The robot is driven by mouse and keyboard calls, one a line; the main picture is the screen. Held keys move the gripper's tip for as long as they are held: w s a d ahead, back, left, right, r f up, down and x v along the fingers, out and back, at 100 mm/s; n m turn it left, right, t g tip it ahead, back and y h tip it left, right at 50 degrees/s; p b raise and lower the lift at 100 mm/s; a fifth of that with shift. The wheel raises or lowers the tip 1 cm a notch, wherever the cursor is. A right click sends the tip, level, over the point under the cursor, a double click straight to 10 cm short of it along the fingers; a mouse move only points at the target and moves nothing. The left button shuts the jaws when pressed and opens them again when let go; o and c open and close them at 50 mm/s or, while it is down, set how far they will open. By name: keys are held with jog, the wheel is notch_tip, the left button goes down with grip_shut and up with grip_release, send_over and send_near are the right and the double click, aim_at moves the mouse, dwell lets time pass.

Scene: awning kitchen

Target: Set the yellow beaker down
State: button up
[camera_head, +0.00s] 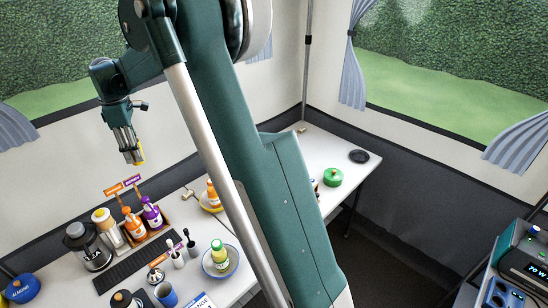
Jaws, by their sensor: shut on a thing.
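My gripper (129,148) hangs fingers-down at the upper left, well above the white table. It is shut on the yellow beaker (140,159). The beaker is in the air, apart from the table and the bottles below.
Below stand orange and purple bottles (151,213) with signs, a glass jug (88,247), a dark ribbed mat (137,264), a blue cup (166,294) and a plate with a bottle (233,264). A green lidded pot (333,177) stands farther right. My arm hides the table's middle.

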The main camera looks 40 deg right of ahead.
jog(key=d+m, duration=0.6)
jog(key=d, duration=3.3)
jog(key=s+d+m, duration=0.2)
jog(key=s+d, duration=0.3)
jog(key=d, duration=0.6)
jog(key=s+d+m, duration=0.2)
jog(key=s+d, duration=0.4)
jog(key=d, duration=0.5)
jog(key=s+d+m, duration=0.2)
jog(key=s+d, duration=0.3)
jog(key=d, duration=0.7)
notch_tip(320, 180, down, 19)
jog(key=shift+s+a+p, duration=0.15)
jog(key=shift+a+p, duration=0.05)
jog(key=shift+p, duration=0.15)
jog(key=shift+f+b, duration=0.4)
jog(key=shift+f, duration=2.7)
